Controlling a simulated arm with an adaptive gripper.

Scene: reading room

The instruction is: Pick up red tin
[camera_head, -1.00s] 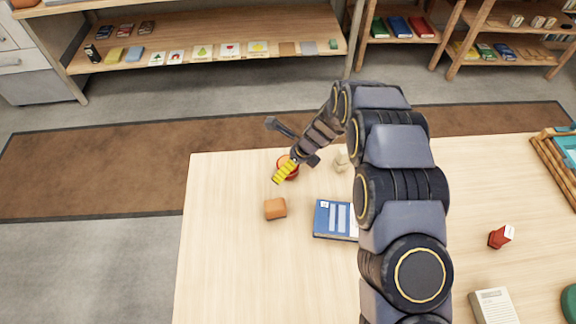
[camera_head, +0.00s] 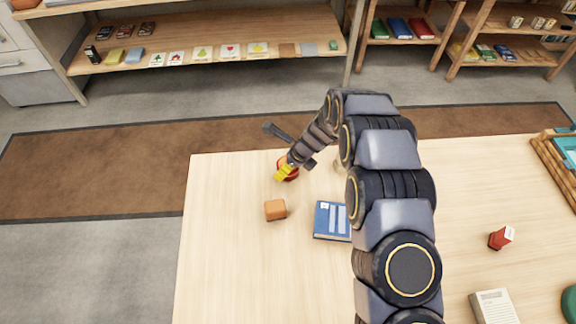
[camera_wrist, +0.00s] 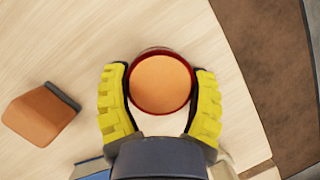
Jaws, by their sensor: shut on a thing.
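The red tin (camera_wrist: 161,84) is round, with a dark red rim and an orange top. In the wrist view it sits between the two yellow-padded fingers of my gripper (camera_wrist: 160,95), which press on its sides. In the head view the tin (camera_head: 291,171) shows near the far left part of the table, partly hidden by my gripper (camera_head: 284,172). My gripper is shut on the tin. I cannot tell whether the tin is touching the table.
An orange-brown block (camera_head: 275,210) stands just in front of the tin, and a blue book (camera_head: 331,221) lies to its right. A small red item (camera_head: 501,237) and a wooden tray (camera_head: 556,165) are farther right. The table's left side is bare.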

